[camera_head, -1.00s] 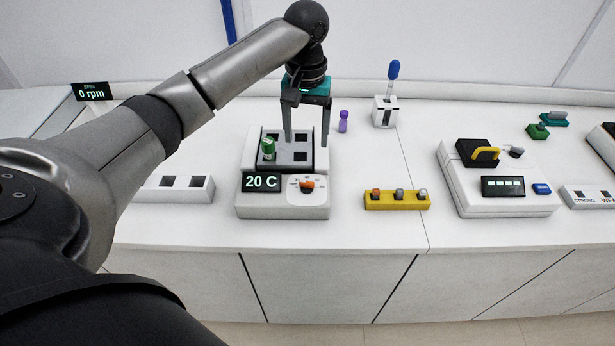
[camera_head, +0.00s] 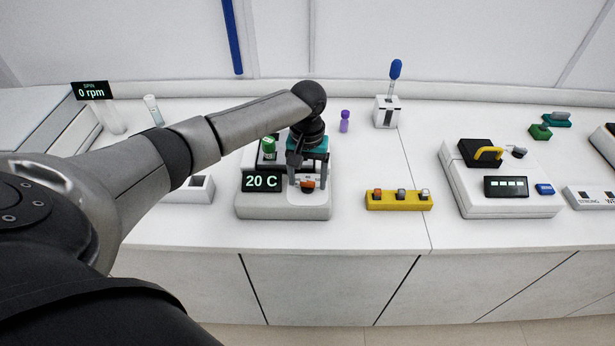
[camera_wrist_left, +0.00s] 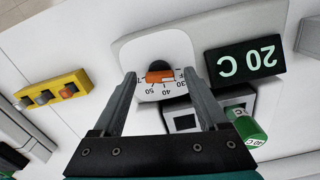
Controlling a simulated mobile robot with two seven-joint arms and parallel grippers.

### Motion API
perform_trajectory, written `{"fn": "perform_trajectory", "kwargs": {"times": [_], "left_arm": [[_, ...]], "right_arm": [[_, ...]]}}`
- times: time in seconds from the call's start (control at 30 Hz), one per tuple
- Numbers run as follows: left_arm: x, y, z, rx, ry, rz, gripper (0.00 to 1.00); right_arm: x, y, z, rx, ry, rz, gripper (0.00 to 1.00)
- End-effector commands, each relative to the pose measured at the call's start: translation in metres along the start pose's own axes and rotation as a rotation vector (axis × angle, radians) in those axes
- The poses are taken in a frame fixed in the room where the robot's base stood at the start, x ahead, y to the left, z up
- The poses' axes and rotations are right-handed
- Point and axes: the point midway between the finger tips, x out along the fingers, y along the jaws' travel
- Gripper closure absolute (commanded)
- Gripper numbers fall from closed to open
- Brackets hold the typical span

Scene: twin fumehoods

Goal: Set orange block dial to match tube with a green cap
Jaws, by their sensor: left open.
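The heat block (camera_head: 285,212) is a white unit with a display (camera_head: 261,182) reading 20 C. Its orange dial (camera_head: 308,185) is on the right of the front panel. In the left wrist view the dial (camera_wrist_left: 160,75) shows upside down, with marks near 30, 40 and 50. The green-capped tube (camera_head: 269,143) stands in the block. In the left wrist view its cap (camera_wrist_left: 246,128) carries a small label that seems to read 40 C. My left gripper (camera_head: 307,187) is open, with its fingers on either side of the dial; contact cannot be told. My right gripper is not in view.
A yellow rack (camera_head: 398,205) with several capped items lies right of the block. A purple-capped tube (camera_head: 345,121) and a white holder with a blue-topped tool (camera_head: 388,111) stand behind. A white rack (camera_head: 190,196) is partly hidden by my left arm.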

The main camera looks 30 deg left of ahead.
Motion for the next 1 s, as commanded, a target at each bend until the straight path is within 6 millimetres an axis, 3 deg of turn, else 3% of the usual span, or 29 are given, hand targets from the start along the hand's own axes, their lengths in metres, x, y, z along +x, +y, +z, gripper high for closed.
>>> {"fn": "perform_trajectory", "kwargs": {"times": [0.1,0.77,1.0], "left_arm": [[-0.0001,0.0001,0.0002,0.000,-0.001,0.000,0.25],[-0.0006,-0.0001,0.0001,0.000,-0.001,0.000,0.99],[-0.0009,-0.0002,0.0001,0.005,-0.001,0.000,1.00]], "right_arm": [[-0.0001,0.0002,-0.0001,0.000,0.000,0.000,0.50],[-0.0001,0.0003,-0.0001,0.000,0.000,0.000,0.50],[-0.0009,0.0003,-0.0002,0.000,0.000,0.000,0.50]]}}
